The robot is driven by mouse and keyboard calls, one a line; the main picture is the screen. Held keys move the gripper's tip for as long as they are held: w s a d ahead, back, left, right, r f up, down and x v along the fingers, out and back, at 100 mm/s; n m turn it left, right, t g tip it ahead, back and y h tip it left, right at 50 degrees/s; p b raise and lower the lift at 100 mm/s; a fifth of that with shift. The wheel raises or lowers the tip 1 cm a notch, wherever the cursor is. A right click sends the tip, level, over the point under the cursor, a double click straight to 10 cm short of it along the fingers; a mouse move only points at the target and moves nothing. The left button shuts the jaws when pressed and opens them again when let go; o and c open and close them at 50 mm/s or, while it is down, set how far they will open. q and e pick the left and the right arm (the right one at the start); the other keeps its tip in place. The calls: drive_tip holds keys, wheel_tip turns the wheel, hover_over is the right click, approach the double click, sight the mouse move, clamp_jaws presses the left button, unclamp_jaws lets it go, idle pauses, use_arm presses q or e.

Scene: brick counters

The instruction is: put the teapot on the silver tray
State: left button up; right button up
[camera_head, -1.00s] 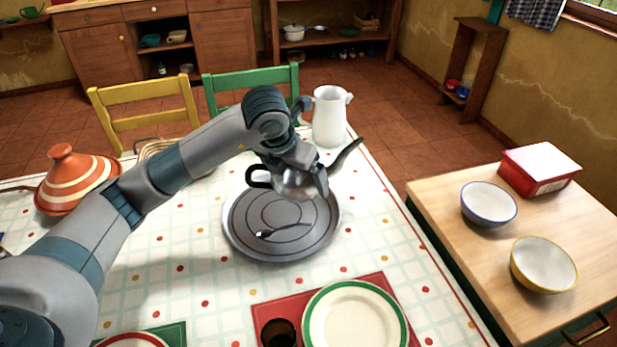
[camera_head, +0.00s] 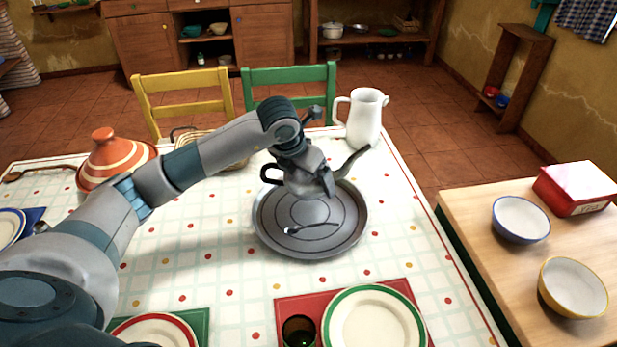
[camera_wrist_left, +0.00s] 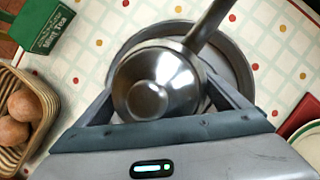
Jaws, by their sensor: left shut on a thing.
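The silver teapot (camera_head: 303,188), with a black handle on its left and a long grey spout on its right, is over the far half of the round silver tray (camera_head: 322,246). My left gripper (camera_head: 318,179) is shut on the teapot and partly hides it. In the left wrist view, the teapot's rounded metal body (camera_wrist_left: 155,84) sits between the fingers, with the tray (camera_wrist_left: 240,72) behind it. I cannot tell whether the teapot touches the tray. A spoon (camera_head: 312,227) lies on the tray's near part. My right gripper is not in view.
A white pitcher (camera_head: 364,120) stands just beyond the tray. An orange striped tagine (camera_head: 112,160) is at the left. A plate (camera_head: 372,322) and a dark glass (camera_head: 298,331) are on the near red mat. A basket (camera_wrist_left: 28,112) and green tea box (camera_wrist_left: 44,24) are nearby.

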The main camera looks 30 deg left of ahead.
use_arm(q)
wheel_tip(320, 180, down, 2)
drive_tip(key=shift+f+p, duration=0.25)
drive_tip(key=shift+p, duration=0.05)
drive_tip(key=shift+f, duration=0.5)
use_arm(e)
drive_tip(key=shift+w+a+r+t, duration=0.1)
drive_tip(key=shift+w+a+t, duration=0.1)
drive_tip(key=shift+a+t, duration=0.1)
use_arm(q)
drive_tip(key=shift+f, duration=0.1)
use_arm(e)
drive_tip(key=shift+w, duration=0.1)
use_arm(q)
drive_tip(key=o, duration=1.7)
drive_tip(key=shift+f, duration=0.1)
drive_tip(key=shift+c, duration=0.2)
drive_tip(key=shift+s, duration=0.1)
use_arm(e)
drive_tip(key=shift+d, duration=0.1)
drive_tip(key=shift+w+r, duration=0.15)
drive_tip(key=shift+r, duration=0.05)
